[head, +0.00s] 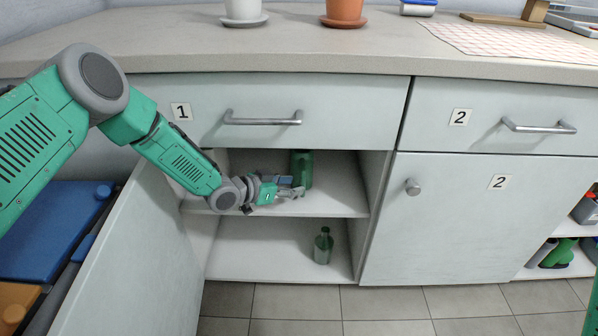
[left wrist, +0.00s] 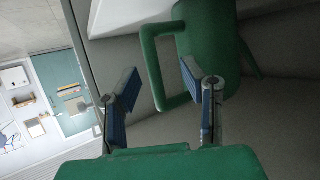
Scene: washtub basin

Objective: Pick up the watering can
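The green watering can (head: 302,165) stands on the upper shelf of the open cabinet in the head view, partly hidden by my left gripper (head: 292,190). In the left wrist view the watering can (left wrist: 210,45) fills the upper right, with its squarish loop handle (left wrist: 151,65) towards me. My left gripper (left wrist: 156,80) is open. The handle's outer bar appears between its two blue-padded fingers, with the right finger seen across the loop's opening. I cannot tell whether either finger touches it. My right gripper is out of view.
The shelf (head: 335,200) lies beneath my gripper, under drawer 1 (head: 330,105). A green bottle (head: 323,246) stands on the lower shelf. The open cabinet door (head: 140,260) is at the left. Pots (head: 345,10) stand on the countertop (head: 300,50).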

